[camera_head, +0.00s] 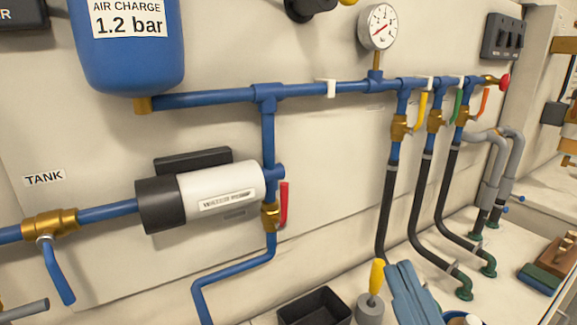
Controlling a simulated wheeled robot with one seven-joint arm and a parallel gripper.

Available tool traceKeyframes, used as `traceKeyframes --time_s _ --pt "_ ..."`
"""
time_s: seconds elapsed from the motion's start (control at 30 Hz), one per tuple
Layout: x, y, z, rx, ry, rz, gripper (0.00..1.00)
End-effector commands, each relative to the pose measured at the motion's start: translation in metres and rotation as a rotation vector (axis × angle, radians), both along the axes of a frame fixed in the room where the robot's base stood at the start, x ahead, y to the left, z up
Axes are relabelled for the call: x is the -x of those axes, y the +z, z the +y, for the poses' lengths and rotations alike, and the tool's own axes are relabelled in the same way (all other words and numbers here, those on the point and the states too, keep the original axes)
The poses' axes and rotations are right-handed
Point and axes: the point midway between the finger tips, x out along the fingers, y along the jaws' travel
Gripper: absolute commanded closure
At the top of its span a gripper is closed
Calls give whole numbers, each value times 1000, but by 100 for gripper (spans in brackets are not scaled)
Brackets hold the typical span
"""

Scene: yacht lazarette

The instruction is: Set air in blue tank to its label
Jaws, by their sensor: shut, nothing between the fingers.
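The blue tank (127,62) is on the wall at upper left, its top cut off. Its white label (128,18) reads "AIR CHARGE 1.2 bar". A brass fitting (142,104) joins its bottom to a blue pipe (210,98). A round white pressure gauge (378,27) with a red needle stands on this pipe; its reading is too small to tell. A red knob (505,81) sits at the pipe's right end. No air valve or air pump on the tank can be made out. My gripper is not in view.
A pump (222,190) and a red-lever valve (270,215) are below the pipe. A brass valve (50,224) with blue lever is near "TANK". Yellow, green and orange levers (421,109) hang right. Below are a black bin (314,308), yellow-handled tool (377,277) and blue gloves-like item (412,295).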

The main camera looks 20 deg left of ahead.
Motion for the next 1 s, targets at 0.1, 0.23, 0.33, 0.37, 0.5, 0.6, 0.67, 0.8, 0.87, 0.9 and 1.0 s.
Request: traceKeyframes --time_s 0.1,0.23,0.33,0.37,0.5,0.6,0.67,0.8,0.87,0.9,1.0 --pt "-5 52 36 22 56 -124 100" --pt "1 108 71 49 106 -254 100" --pt "11 151 96 67 136 -358 100" --pt "15 163 102 73 145 -388 100" --pt "37 215 127 93 174 -516 100" --pt "51 241 138 103 186 -583 100" --pt "58 252 143 108 190 -612 100" --pt "66 266 148 113 194 -649 100" --pt "67 267 149 115 196 -654 100" --pt "68 267 149 116 195 -654 100" --pt "67 267 149 116 195 -654 100"
